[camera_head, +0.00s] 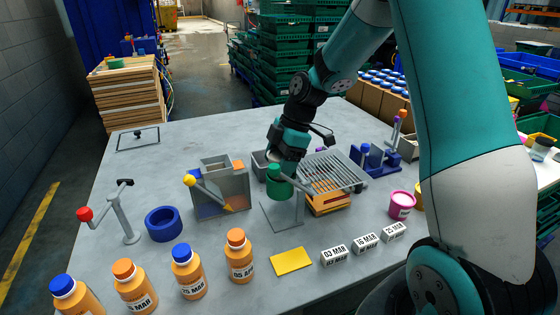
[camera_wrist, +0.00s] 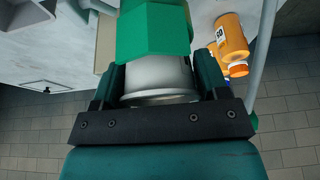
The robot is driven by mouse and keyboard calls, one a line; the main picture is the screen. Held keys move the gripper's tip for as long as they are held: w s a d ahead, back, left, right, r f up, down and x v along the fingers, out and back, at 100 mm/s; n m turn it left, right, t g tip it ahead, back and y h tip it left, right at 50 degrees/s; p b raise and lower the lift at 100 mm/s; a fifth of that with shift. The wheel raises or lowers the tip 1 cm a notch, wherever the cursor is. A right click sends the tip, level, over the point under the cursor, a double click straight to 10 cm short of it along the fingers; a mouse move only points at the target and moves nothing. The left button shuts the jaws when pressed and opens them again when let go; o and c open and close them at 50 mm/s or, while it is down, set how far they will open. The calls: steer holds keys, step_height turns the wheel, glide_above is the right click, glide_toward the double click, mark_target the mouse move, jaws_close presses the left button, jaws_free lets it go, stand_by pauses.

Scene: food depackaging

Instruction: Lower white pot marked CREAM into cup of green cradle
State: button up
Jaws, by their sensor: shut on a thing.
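My gripper (camera_head: 275,155) reaches down over the middle of the table. In the wrist view my gripper (camera_wrist: 158,88) is shut on a pale, grey-white round pot (camera_wrist: 158,75), one dark finger on each side. No CREAM marking is readable on the pot. The green cradle (camera_head: 280,182) stands on a grey stand just below my gripper. In the wrist view the green cradle (camera_wrist: 155,30) covers the pot's far part. I cannot tell whether the pot is inside the cup or just above it. In the head view my gripper mostly hides the pot.
A grey box with a yellow-knobbed lever (camera_head: 190,180) stands left of the cradle. A wire rack (camera_head: 335,172) over a wooden crate (camera_head: 328,203) is close on the right. A yellow card (camera_head: 292,261), date blocks (camera_head: 335,256) and orange bottles (camera_head: 240,256) line the front.

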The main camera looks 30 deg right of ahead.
steer(key=shift+f+b, duration=0.35)
steer(key=shift+f, duration=0.15)
steer(key=o, duration=1.1)
steer(key=shift+c, duration=0.2)
steer(key=v, duration=1.8)
steer(key=s+a+m, duration=0.2)
steer(key=s+a, duration=0.3)
steer(key=a, duration=0.4)
steer(key=s+a+m, duration=0.2)
steer(key=s+a, duration=0.2)
steer(key=a, duration=0.5)
steer(key=s+a+f+m, duration=0.2)
steer(key=s+a, duration=0.1)
steer(key=s, duration=0.4)
steer(key=s+a+f+m, duration=0.3)
steer(key=s, duration=0.4)
steer(key=shift+s+f+g, duration=0.2)
steer(key=shift+s+g, duration=0.05)
steer(key=shift+g, duration=0.15)
